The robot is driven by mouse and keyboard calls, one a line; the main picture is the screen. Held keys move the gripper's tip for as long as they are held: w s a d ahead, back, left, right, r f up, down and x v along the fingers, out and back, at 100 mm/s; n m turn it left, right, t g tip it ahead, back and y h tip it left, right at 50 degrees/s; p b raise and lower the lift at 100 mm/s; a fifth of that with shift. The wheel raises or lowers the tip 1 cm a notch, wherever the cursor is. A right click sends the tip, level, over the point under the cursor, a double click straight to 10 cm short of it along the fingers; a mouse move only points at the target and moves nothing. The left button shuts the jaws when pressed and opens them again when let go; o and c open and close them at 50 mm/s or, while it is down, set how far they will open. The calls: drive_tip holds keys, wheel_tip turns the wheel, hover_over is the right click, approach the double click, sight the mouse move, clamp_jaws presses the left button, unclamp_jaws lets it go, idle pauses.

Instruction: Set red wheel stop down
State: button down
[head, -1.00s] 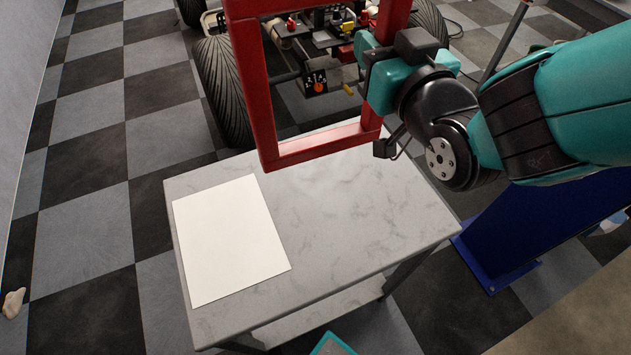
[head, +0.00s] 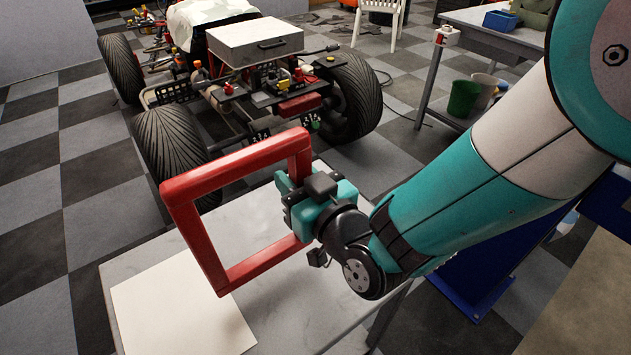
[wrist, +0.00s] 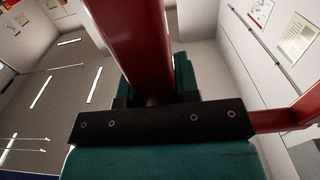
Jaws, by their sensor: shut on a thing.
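The red wheel stop (head: 235,162) is an open rectangular frame of thick red bars, in the middle of the head view. My gripper (head: 295,200) is shut on its right-hand bar and holds it tilted above the grey table (head: 300,318). Its lower bar overlaps the table top in the picture; I cannot tell whether it touches. In the wrist view a red bar (wrist: 130,40) runs up from between the jaws (wrist: 155,92), and another red bar shows at the right edge.
A white sheet (head: 185,312) lies on the table's left part, left of and nearer than the wheel stop. The stripped quad (head: 245,95) with big black tyres stands just behind. A blue post base (head: 480,270) is right of the table. Floor at left is clear.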

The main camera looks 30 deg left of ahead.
drive_tip(key=shift+f+b, duration=1.8)
drive_tip(key=shift+f, duration=0.3)
drive_tip(key=shift+f, duration=0.15)
drive_tip(key=c, duration=0.8)
unclamp_jaws()
drive_tip(key=shift+c, duration=0.2)
